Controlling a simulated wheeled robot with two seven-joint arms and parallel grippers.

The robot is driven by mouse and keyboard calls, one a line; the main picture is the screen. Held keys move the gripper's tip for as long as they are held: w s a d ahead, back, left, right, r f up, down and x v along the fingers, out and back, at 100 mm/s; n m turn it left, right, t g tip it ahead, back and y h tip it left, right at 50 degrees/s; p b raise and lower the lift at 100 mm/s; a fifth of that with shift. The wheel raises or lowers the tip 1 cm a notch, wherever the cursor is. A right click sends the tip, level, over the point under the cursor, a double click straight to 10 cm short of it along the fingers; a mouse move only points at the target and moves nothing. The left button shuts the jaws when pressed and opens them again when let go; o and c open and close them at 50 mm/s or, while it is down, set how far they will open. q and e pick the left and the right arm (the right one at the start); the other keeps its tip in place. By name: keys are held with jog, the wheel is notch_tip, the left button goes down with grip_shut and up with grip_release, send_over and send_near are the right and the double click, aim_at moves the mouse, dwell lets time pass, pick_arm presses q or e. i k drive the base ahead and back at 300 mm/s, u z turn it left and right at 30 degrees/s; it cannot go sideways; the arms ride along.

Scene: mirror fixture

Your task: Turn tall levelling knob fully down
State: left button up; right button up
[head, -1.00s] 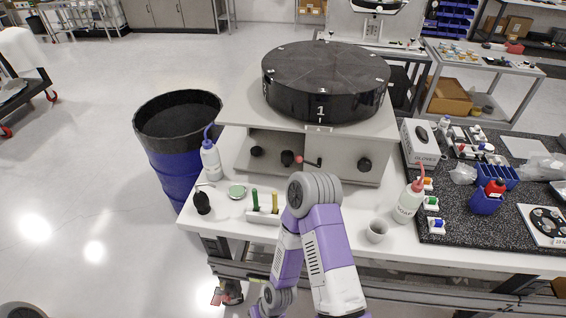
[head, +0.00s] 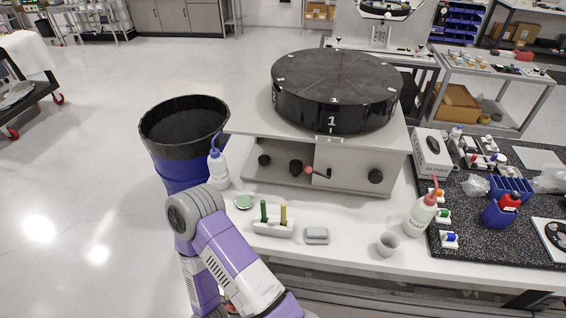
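The grey fixture (head: 345,168) stands on the white bench and carries a large black disc (head: 335,92) marked 1. Its front recess holds a black knob (head: 264,160) at the left and another black knob (head: 296,168) near the middle, beside a red-tipped lever (head: 309,170). A further black knob (head: 376,176) is on the front panel at the right. I cannot tell which knob is the tall levelling one, or its height setting. One purple and white arm of mine is bent at the lower left, away from the knobs. Neither gripper shows.
A blue-capped wash bottle (head: 217,166), a green-lidded dish (head: 243,202), a holder with green and yellow sticks (head: 272,226), a grey block (head: 317,236), a cup (head: 388,244) and a red-topped bottle (head: 421,214) stand before the fixture. A blue barrel (head: 180,165) is left.

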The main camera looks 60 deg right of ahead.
aim_at(295, 165)
jog(key=i, duration=2.35)
jog(key=z, duration=2.7)
